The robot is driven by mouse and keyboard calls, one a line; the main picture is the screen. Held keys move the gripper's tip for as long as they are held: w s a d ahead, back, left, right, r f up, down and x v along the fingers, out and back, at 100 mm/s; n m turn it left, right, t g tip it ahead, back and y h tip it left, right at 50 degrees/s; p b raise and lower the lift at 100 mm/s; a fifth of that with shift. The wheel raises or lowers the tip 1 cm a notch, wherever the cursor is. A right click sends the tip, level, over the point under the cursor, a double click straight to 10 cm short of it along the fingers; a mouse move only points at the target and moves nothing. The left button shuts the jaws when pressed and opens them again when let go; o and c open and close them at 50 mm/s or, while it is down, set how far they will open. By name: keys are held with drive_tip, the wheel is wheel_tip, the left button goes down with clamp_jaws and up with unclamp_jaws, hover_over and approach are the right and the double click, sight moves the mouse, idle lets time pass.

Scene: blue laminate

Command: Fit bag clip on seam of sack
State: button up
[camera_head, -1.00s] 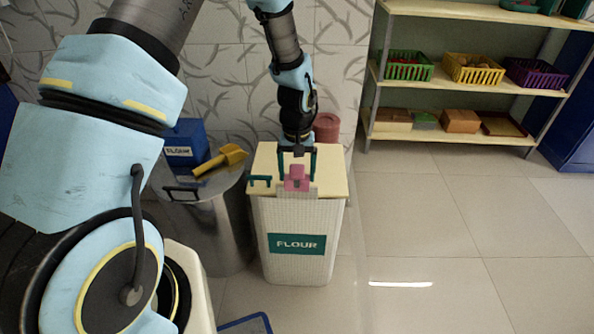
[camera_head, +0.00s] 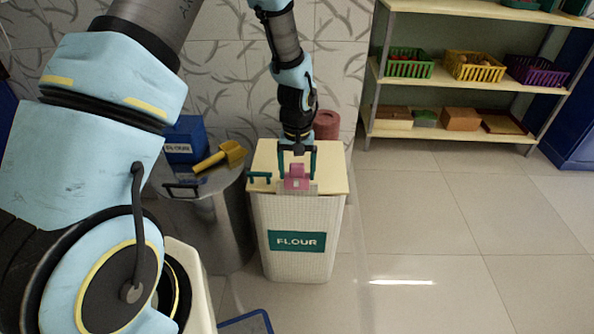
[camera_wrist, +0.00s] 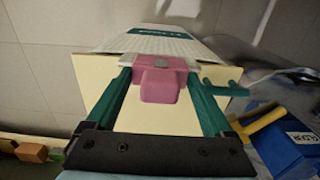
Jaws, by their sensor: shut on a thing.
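The pink bag clip (camera_head: 297,177) is between the teal fingers of my gripper (camera_head: 297,164); they are shut on it. In the wrist view the clip (camera_wrist: 160,78) sits between the fingertips (camera_wrist: 162,82), a grey spot on its upper face. The sack (camera_head: 297,215) is a white woven flour sack with a teal FLOUR label, standing upright below my gripper. A short pale strip, seemingly its seam, rises at the front top edge directly under the clip. The clip overlaps this strip in view; I cannot tell how deeply it sits on it.
A cream board-like top (camera_head: 327,172) covers the sack, with a teal handle-like piece (camera_head: 260,176) at its left. A metal bin (camera_head: 225,225) with a yellow scoop (camera_head: 220,157) and a blue FLOUR box (camera_head: 184,142) stands left. A red canister (camera_head: 327,124) is behind. Floor to the right is clear.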

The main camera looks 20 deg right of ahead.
drive_tip(key=shift+f, duration=0.25)
drive_tip(key=shift+f+b, duration=0.4)
drive_tip(key=shift+f, duration=0.05)
drive_tip(key=o, duration=1.1)
drive_tip(key=shift+r, duration=0.15)
wheel_tip(320, 180, up, 11)
drive_tip(key=shift+f, duration=0.2)
idle(1.4)
